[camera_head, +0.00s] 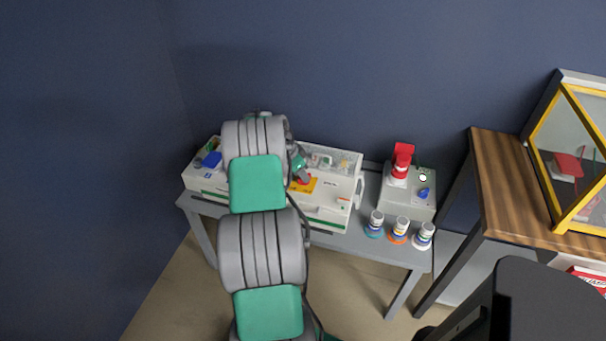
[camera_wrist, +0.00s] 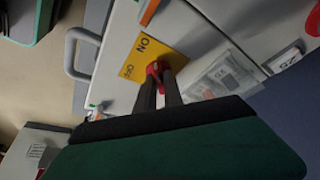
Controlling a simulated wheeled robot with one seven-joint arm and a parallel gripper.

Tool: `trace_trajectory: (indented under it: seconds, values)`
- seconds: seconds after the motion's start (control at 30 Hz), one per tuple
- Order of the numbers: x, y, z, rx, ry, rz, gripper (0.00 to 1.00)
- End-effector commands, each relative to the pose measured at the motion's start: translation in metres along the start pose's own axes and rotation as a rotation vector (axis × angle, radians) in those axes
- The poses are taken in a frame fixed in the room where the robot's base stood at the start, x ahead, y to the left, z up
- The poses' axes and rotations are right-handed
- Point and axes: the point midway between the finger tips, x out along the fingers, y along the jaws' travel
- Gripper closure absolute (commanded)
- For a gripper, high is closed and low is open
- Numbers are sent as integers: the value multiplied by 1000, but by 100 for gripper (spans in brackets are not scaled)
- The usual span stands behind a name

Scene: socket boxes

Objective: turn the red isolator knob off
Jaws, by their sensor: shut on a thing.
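The red isolator knob (camera_wrist: 156,69) sits on a yellow plate (camera_wrist: 148,51) on the white panel. The plate is marked ON at one side, with smaller lettering at another. My gripper (camera_wrist: 160,79) is shut on the knob, one dark finger on each side, and the fingers hide part of it. In the head view the knob (camera_head: 304,179) and yellow plate (camera_head: 301,187) show just right of my arm, on the white box (camera_head: 338,188). The knob's exact angle is hard to tell.
The box has a grey handle (camera_wrist: 76,53) at one end. On the grey bench (camera_head: 367,247), a grey box (camera_head: 405,204) with a red device (camera_head: 401,160) stands to the right, with several colour-banded connectors near the front edge. A wooden table (camera_head: 503,190) stands farther right.

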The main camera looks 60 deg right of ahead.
Motion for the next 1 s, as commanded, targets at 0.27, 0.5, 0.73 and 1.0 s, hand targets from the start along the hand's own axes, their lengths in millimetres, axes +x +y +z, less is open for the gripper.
trace_trajectory:
  seconds: [0.27,0.5,0.73,1.0]
  values:
    - [0,-1,-2,-3,1,-4,100]
    - [0,0,0,-57,1,-26,100]
    - [1,1,1,-192,0,-82,100]
    - [1,2,0,-419,2,-177,100]
